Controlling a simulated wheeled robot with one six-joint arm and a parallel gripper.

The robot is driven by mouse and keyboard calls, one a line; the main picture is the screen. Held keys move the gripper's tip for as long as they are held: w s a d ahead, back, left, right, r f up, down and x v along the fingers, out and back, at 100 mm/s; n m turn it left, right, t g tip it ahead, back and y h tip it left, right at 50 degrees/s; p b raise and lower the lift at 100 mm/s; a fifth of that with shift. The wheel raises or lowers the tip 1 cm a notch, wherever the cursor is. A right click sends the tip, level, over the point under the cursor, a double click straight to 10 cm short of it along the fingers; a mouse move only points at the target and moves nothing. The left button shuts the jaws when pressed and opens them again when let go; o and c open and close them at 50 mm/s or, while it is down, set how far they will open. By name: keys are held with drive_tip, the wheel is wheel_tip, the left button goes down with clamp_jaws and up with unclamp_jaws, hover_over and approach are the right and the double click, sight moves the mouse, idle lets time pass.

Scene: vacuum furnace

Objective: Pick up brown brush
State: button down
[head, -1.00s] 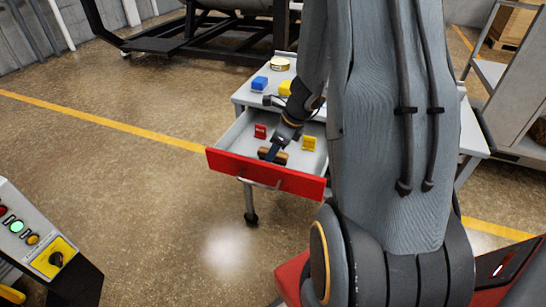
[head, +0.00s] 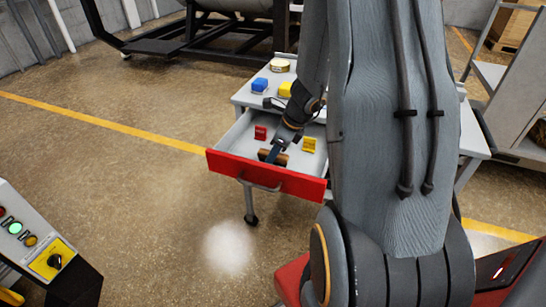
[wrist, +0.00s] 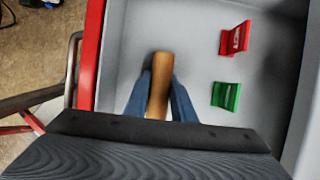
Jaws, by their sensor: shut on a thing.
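The brown brush (wrist: 160,84) lies in the open drawer, seen as a long wooden body in the wrist view. It also shows in the head view (head: 283,158), partly covered by my gripper. My gripper (wrist: 160,98) has its two blue-grey fingers on either side of the brush and is shut on it. In the head view my gripper (head: 272,155) reaches down into the drawer from above. The brush's lower end is hidden behind the gripper body in the wrist view. I cannot tell whether the brush touches the drawer floor.
The drawer (head: 265,176) has a red front and stands open from a grey table (head: 245,97). It also holds a red clip (head: 261,132), a yellow clip (head: 309,145) and a green clip (wrist: 226,95). Blue and yellow blocks (head: 260,85) sit on the tabletop.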

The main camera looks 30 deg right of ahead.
wheel_tip(320, 180, up, 10)
drive_tip(key=shift+r+p, duration=0.25)
drive_tip(key=shift+p, duration=0.8)
drive_tip(key=c, duration=2.2)
unclamp_jaws()
drive_tip(key=shift+c, duration=1.2)
